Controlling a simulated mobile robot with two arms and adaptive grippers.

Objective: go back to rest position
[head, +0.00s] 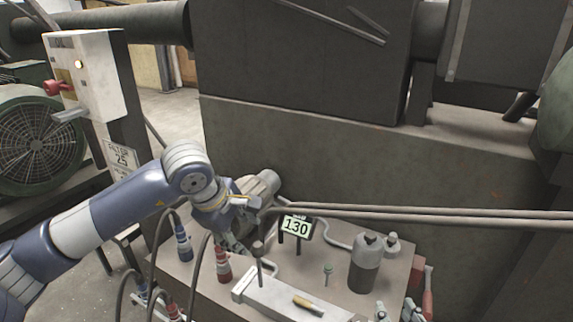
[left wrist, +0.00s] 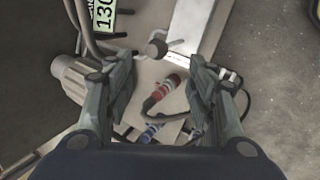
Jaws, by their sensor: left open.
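My left gripper (head: 236,242) hangs over the left part of the workbench, its arm coming in from the left. In the left wrist view its two fingers (left wrist: 162,95) are apart with nothing held between them. Beyond them lie a red-banded connector (left wrist: 168,88) and a blue-banded connector (left wrist: 150,132); I cannot tell the height gap.
The bench (head: 335,270) carries a sign reading 130 (head: 296,226), a grey bottle (head: 366,264), and a pale metal block (head: 275,298). Rods (head: 430,215) cross above it. A large machine (head: 350,130) stands behind; a switch box (head: 88,75) is at left.

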